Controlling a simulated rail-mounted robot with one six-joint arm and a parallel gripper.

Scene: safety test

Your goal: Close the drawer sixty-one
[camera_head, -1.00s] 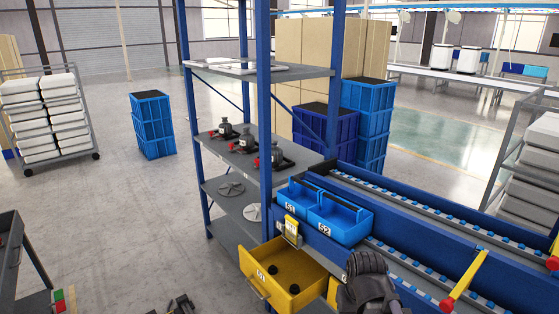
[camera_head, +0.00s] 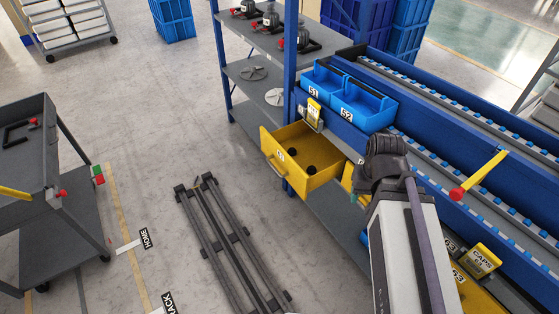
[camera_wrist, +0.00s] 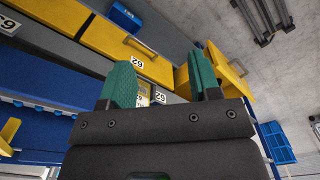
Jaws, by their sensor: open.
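The yellow drawer sixty-one (camera_head: 309,177) stands pulled out from the blue workbench in the head view, with two dark round parts inside and a handle on its front. In the wrist view a yellow drawer that sticks out (camera_wrist: 232,76), likely the same one, shows just right of my right fingertip. My gripper (camera_wrist: 162,82) is open and empty, its two green fingertips apart. A shut yellow drawer labelled 62 (camera_wrist: 112,38) lies beyond the fingers. I cannot tell whether a finger touches the open drawer.
Blue bins 51 (camera_head: 322,80) and 52 (camera_head: 362,103) sit above the drawers. A grey shelf rack (camera_head: 262,62) stands behind the open drawer. Dark rails (camera_head: 228,243) lie on the floor in front, and a grey cart (camera_head: 48,190) stands left.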

